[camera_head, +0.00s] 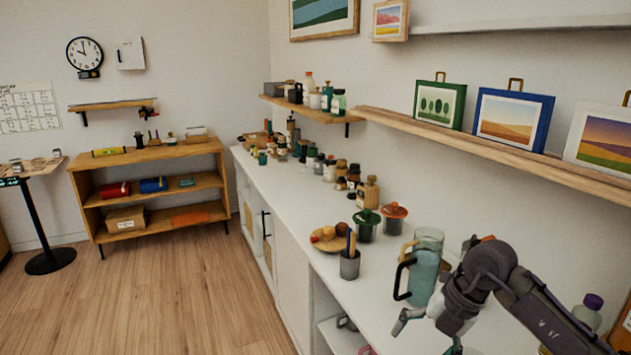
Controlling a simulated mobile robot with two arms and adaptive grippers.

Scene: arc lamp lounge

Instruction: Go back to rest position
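My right arm comes in from the lower right, over the near part of the white counter (300,213). Its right gripper (424,336) points down and left, with its fingers apart and nothing seen between them. It shows just in front of a teal-grey pitcher (425,266) with a black handle; I cannot tell whether they touch. My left gripper is not in view.
A grey cup (350,265), a fruit plate (326,243) and several lidded jars (367,224) stand beyond the pitcher. A purple-capped bottle (588,311) stands near my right arm. A wall shelf (492,150) holds pictures. The wooden floor (185,305) at left is clear.

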